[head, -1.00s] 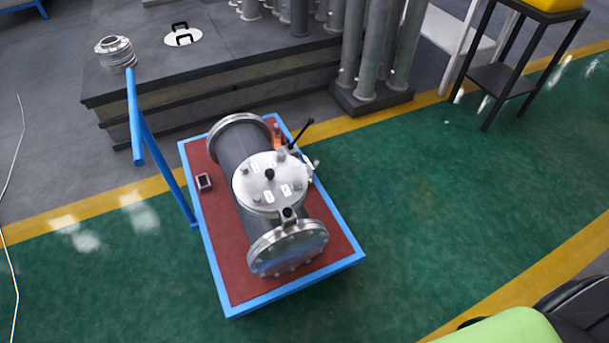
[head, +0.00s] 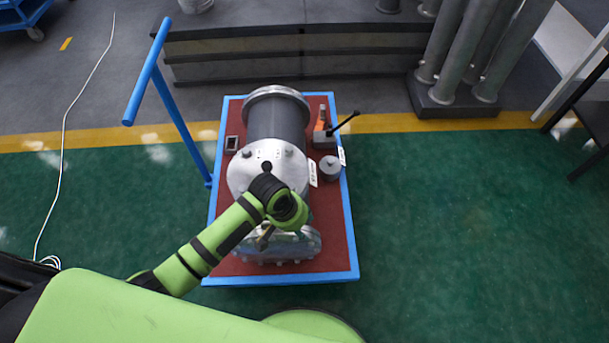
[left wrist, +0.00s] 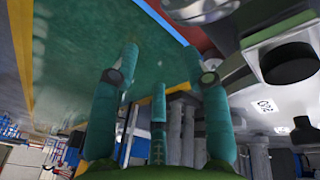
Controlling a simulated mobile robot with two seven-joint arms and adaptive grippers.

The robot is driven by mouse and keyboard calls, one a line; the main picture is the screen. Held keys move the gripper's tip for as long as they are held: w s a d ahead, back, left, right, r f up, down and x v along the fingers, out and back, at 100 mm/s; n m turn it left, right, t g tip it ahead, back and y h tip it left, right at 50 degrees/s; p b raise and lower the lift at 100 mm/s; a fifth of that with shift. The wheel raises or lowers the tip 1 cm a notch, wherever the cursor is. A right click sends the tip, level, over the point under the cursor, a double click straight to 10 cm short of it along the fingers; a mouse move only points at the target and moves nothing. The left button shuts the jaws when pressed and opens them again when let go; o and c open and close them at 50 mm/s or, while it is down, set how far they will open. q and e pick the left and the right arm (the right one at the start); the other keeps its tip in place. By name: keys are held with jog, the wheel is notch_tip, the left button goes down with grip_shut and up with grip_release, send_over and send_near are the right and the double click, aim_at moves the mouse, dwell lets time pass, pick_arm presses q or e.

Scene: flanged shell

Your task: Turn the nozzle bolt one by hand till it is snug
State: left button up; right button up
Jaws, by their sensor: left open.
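The grey flanged shell (head: 277,119) lies on a red-topped blue cart, with a round bolted cover (head: 252,162) on top and a flange (head: 310,243) at its near end. My left arm reaches over it and hides part of the cover and the near nozzle area. My left gripper (head: 265,239) is over the near end, small and partly hidden by the wrist. In the left wrist view the fingers (left wrist: 165,66) are spread with nothing between them. I cannot tell which bolt is number one.
The cart (head: 354,245) carries an orange tool with a black handle (head: 343,122), a grey cylinder (head: 330,167) and a small dark box (head: 231,143). Its blue push handle (head: 148,82) rises at the left. Grey pipes (head: 468,50) stand behind right. Green floor right of the cart is clear.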

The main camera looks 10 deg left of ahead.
aim_at(290, 184)
pick_arm(q)
jog(key=w+a+r+n+y, duration=0.1)
jog(key=w+r, duration=0.2)
jog(key=w+a+r+n+g, duration=0.1)
jog(key=w+a+r, duration=0.1)
jog(key=w+r, duration=0.1)
jog(key=w+a+r+n+y, duration=0.1)
jog(key=w+a+r, duration=0.1)
jog(key=w+r, duration=0.1)
jog(key=shift+w+r+n+g+y, duration=0.2)
jog(key=shift+r+n+g+y, duration=0.15)
jog(key=shift+r, duration=0.5)
jog(key=shift+f+b, duration=0.4)
jog(key=shift+f, duration=3)
grip_shut()
